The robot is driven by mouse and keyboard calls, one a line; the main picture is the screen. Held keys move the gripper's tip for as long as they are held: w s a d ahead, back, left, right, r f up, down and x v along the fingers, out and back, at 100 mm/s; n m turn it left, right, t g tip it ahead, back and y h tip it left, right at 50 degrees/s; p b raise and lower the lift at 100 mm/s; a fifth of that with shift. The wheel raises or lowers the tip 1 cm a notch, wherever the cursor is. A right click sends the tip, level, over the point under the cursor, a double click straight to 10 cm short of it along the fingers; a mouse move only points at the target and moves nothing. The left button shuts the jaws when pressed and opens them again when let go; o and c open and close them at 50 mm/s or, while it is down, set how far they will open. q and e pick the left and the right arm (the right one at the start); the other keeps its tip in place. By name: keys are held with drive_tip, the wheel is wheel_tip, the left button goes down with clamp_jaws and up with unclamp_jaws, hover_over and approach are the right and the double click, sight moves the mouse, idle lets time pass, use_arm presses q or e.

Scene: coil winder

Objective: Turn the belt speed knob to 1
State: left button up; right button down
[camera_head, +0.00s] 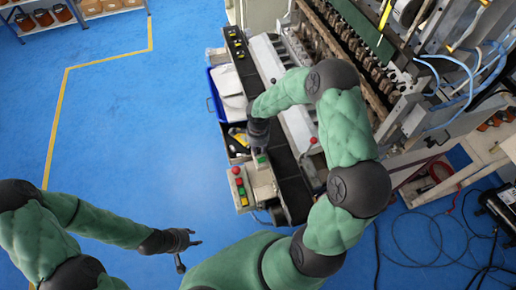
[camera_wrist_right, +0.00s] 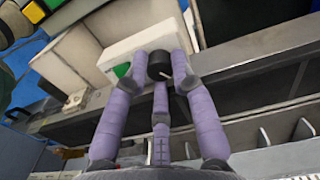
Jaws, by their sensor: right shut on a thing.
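The belt speed knob (camera_wrist_right: 160,65) is a round black knob with a white pointer mark, on the face of a white control box (camera_wrist_right: 118,57). My right gripper (camera_wrist_right: 160,72) has its purple fingers around the knob and is shut on it. In the head view my right gripper (camera_head: 259,143) reaches down to the box beside the conveyor and hides the knob. The scale around the knob is not readable. My left gripper (camera_head: 191,254) is open and empty over the blue floor at the lower left, away from the machine.
A green button (camera_wrist_right: 122,70) sits beside the knob. A panel with red, yellow and green buttons (camera_head: 240,189) stands in front of the dark conveyor belt (camera_head: 291,184). A blue crate (camera_head: 217,101) is behind. The winder (camera_head: 345,50) fills the upper right. The floor at left is clear.

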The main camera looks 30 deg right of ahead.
drive_tip(key=c, duration=1.3)
unclamp_jaws()
